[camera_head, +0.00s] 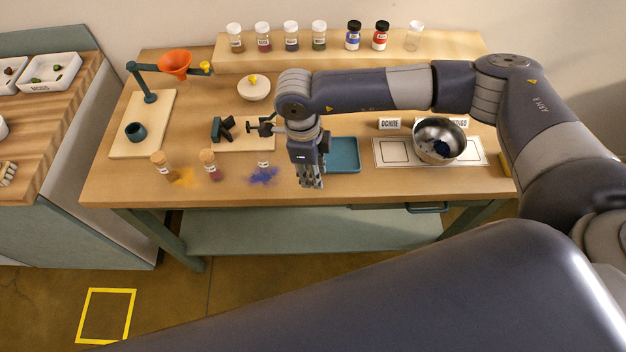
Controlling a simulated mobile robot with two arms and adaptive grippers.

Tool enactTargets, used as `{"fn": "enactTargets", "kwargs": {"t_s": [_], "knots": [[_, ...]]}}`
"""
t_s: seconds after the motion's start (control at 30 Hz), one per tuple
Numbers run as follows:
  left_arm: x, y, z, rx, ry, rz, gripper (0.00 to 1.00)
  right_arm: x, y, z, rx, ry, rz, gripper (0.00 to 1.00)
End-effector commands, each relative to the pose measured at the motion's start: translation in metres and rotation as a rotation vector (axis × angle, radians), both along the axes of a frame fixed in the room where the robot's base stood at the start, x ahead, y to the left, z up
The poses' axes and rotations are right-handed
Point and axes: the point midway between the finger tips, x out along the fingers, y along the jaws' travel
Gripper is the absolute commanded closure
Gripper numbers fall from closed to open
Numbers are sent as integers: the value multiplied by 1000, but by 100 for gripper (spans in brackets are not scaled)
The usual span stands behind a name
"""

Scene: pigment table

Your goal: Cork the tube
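A small glass tube (264,162) with a pale label stands near the front of the table, beside spilled blue powder (263,176). I see no cork on it. Two other small tubes, an ochre one (162,168) and a red one (210,168), stand to its left with tan corks in their mouths. I cannot make out a loose cork. My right gripper (312,183) points down just right of the blue powder, apart from the tube. Its fingers look close together, but their gap is too small to judge. My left gripper is not in view.
A dark green clamp (222,128) stands behind the tubes. A funnel stand (150,97) is at left. A teal tray (343,156) and a steel bowl (438,140) are at right. Several jars (291,37) line the back shelf. The table's front edge is close.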

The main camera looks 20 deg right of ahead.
Motion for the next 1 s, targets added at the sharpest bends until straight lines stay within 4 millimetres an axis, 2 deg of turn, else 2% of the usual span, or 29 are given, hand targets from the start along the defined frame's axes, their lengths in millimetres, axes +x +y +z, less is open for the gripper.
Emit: {"fn": "enactTargets", "kwargs": {"t_s": [0.03,0.5,0.7,1.0], "knots": [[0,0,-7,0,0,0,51,-15,2,-7,-2,11,9,81],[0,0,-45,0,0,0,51,-121,23,3,-1,11,9,81],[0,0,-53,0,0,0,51,-147,29,7,-1,9,6,81],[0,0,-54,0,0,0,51,-156,30,10,-2,8,2,81]]}}
